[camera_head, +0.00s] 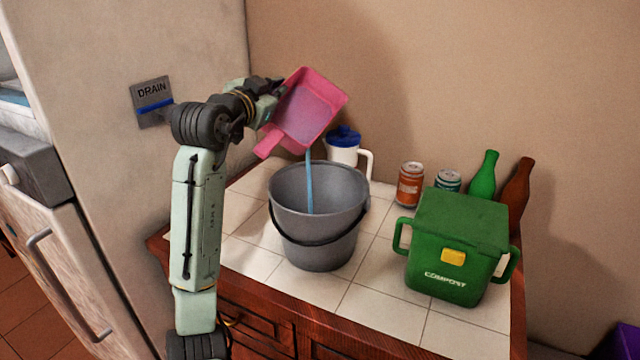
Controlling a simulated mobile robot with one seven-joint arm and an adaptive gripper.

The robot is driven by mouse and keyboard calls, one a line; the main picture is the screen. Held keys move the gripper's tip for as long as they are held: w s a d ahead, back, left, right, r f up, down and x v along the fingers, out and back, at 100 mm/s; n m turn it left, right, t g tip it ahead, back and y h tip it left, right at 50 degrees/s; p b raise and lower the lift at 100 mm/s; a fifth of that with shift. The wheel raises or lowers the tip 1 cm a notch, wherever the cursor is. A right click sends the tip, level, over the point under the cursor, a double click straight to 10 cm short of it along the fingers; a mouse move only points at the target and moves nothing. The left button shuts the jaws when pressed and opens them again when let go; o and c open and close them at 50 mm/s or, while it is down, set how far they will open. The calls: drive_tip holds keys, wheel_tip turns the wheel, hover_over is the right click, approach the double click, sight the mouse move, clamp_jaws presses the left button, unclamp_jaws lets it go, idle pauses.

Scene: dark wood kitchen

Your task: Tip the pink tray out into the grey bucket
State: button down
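The pink tray (329,93) is held up in the air above the grey bucket, tilted steeply with its open side facing the camera. A thin blue stream (309,180) runs from its lower edge down into the bucket. The grey bucket (318,235) stands upright on the tiled counter, its dark handle hanging down in front. My gripper (276,88) is at the tray's left upper side and appears shut on its edge; the fingertips are partly hidden. The bottom of the bucket's inside is hidden.
A green compost bin (452,262) stands to the right on the tiled counter (385,318). Behind are a white jug with a blue lid (343,146), two cans (410,184), a green bottle (484,176) and a brown bottle (517,192). A drain sign (152,101) is at left.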

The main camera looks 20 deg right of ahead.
drive_tip(key=shift+s+d+r+m, duration=0.1)
drive_tip(key=shift+s+m, duration=0.2)
drive_tip(key=shift+s, duration=0.2)
drive_tip(key=shift+s+m+t+h+b, duration=0.4)
drive_tip(key=shift+s+b, duration=0.1)
drive_tip(key=shift+b, duration=0.2)
